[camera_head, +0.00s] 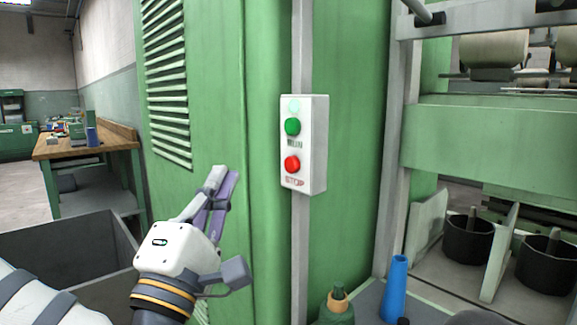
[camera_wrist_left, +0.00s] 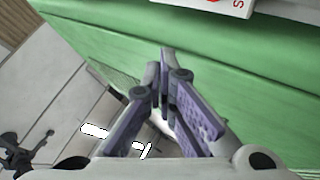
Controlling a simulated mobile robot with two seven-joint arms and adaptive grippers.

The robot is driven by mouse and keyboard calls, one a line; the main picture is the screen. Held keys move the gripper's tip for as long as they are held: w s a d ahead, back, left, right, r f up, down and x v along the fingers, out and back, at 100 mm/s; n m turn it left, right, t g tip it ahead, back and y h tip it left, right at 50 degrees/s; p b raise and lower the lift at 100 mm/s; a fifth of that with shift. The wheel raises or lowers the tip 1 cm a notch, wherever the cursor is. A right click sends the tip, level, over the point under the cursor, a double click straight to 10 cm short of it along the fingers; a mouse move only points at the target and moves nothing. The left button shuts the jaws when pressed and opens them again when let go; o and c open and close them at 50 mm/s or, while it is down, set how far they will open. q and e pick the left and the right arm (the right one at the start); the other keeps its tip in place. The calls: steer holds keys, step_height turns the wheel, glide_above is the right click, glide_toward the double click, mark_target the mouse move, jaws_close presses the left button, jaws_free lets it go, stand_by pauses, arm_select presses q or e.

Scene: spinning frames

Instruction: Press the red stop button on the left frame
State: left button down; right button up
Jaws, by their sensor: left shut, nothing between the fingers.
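The red stop button (camera_head: 292,164) sits low on a white control box (camera_head: 316,145), above the word STOP. A green button (camera_head: 292,127) and a pale lamp sit above it. The box is fixed to a grey post beside the green machine. My left gripper (camera_head: 222,180) is shut and empty, left of the box and apart from it, its fingertips slightly lower than the red button in the picture. In the left wrist view the fingers (camera_wrist_left: 165,75) meet in front of the green panel, and only the box's lower edge (camera_wrist_left: 215,3) shows at the top.
The green machine panel (camera_head: 225,100) with a louvred vent stands behind my left gripper. A blue cone (camera_head: 395,290) and a green bottle (camera_head: 337,305) stand at the lower right. A grey bin (camera_head: 70,255) and a wooden-topped bench (camera_head: 85,142) are at the left.

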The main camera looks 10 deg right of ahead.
mark_target(292, 165)
arm_select(q)
steer(key=w+d+b, duration=0.2)
steer(key=w+d, duration=0.3)
steer(key=d, duration=0.1)
steer(key=shift+d, duration=0.3)
arm_select(e)
steer(key=shift+s+f+g, duration=0.4)
steer(key=shift+s+f, duration=0.6)
steer(key=shift+f, duration=0.2)
arm_select(q)
steer(key=shift+f, duration=0.1)
steer(key=shift+d, duration=0.1)
steer(key=shift+w+d, duration=0.2)
steer(key=shift+d, duration=0.05)
steer(key=shift+w+d, duration=0.25)
steer(key=shift+d, duration=0.15)
arm_select(e)
steer(key=shift+s+f, duration=0.15)
stand_by(0.4)
stand_by(0.3)
arm_select(q)
steer(key=shift+s+a, duration=0.55)
steer(key=shift+a, duration=0.15)
arm_select(e)
steer(key=shift+w+r, duration=0.3)
steer(key=shift+r, duration=0.05)
